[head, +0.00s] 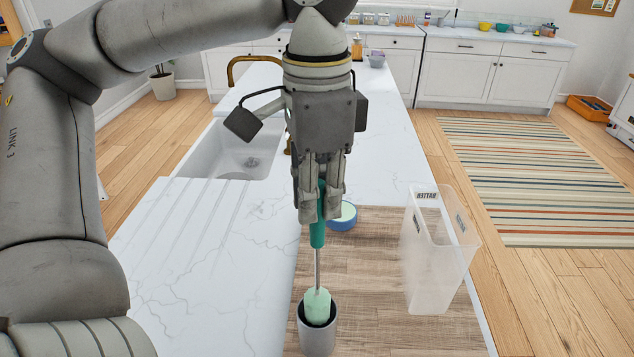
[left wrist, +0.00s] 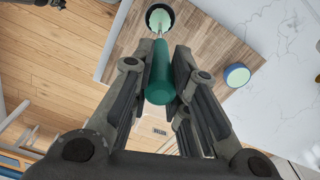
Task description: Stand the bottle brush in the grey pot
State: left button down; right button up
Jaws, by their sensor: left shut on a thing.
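The bottle brush has a teal handle (head: 317,234), a thin metal stem and a pale green head (head: 317,305) that points down. My left gripper (head: 319,208) is shut on the handle and holds the brush upright. The grey pot (head: 317,341) stands on the wooden board, directly under the brush. The head's lower end shows within the pot's dark mouth, its upper part above the rim; how deep it reaches is hidden. The left wrist view shows the handle (left wrist: 160,82) between the fingers and the head (left wrist: 160,19) over the dark opening. My right gripper is not in view.
A clear, labelled tall container (head: 435,275) stands right of the pot on the wooden board (head: 375,270). A small blue round dish (head: 343,222) sits behind the pot. The sink (head: 232,150) is at back left. White counter left of the board is clear.

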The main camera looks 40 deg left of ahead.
pick_arm(q)
jog(key=shift+f+b, duration=0.3)
jog(key=shift+f, duration=0.55)
jog(key=shift+f+b, duration=0.5)
jog(key=shift+f, duration=0.9)
jog(key=c, duration=1.3)
grip_release()
jog(key=shift+r, duration=0.35)
notch_tip(320, 180, up, 11)
jog(key=shift+r, duration=0.15)
